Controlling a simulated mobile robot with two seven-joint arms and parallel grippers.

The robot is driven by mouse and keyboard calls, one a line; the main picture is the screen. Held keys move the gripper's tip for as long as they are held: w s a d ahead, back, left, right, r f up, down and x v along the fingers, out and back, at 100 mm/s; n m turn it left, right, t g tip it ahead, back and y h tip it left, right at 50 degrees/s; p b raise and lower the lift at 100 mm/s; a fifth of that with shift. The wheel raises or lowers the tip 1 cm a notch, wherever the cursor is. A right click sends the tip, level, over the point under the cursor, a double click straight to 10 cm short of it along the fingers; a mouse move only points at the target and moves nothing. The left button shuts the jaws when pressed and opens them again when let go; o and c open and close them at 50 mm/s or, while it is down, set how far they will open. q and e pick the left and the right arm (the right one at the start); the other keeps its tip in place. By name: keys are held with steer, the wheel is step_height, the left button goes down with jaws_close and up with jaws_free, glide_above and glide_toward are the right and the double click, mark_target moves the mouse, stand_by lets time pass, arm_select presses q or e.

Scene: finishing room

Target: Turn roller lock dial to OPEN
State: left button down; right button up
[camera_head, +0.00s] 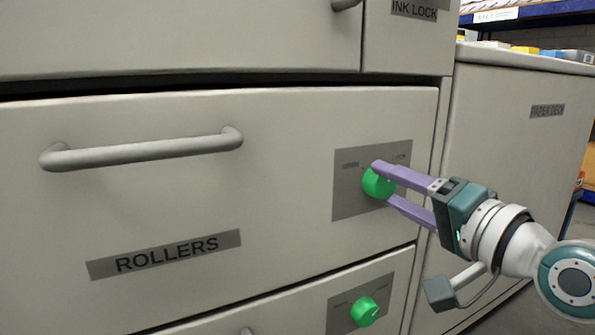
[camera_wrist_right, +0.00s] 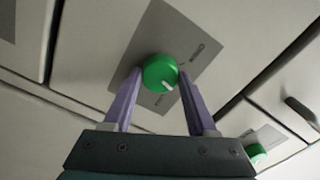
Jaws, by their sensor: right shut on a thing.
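The roller lock dial (camera_head: 376,184) is a round green knob on a grey plate (camera_head: 345,200) at the right of the drawer front labelled ROLLERS (camera_head: 180,254). In the right wrist view the dial (camera_wrist_right: 158,72) sits between the two purple fingers, and a pale pointer mark shows on its face, toward the lower right. My right gripper (camera_head: 380,180) is shut on the dial, partly covering it in the head view. The small plate lettering is too blurred to read for certain. My left gripper is not in view.
A grey bar handle (camera_head: 145,151) crosses the ROLLERS drawer. A second green dial (camera_head: 364,311) is on the panel below. An INK LOCK label (camera_head: 414,10) is above. A cabinet (camera_head: 510,150) stands close behind my right arm. Shelving (camera_head: 530,14) is at the upper right.

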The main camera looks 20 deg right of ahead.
steer(key=n+p, duration=0.2)
steer(key=n, duration=0.1)
steer(key=shift+r+n, duration=0.15)
steer(key=shift+n, duration=0.25)
steer(key=n+p, duration=0.2)
steer(key=n, duration=0.1)
steer(key=shift+n, duration=0.3)
steer(key=n+p, duration=0.2)
steer(key=n, duration=0.1)
steer(key=shift+n, duration=0.4)
steer(key=shift+n+p, duration=0.45)
steer(key=shift+n, duration=0.25)
steer(key=shift+f, duration=0.2)
steer(key=o, duration=1.4)
steer(key=shift+c, duration=0.2)
steer(key=shift+s+r, duration=0.1)
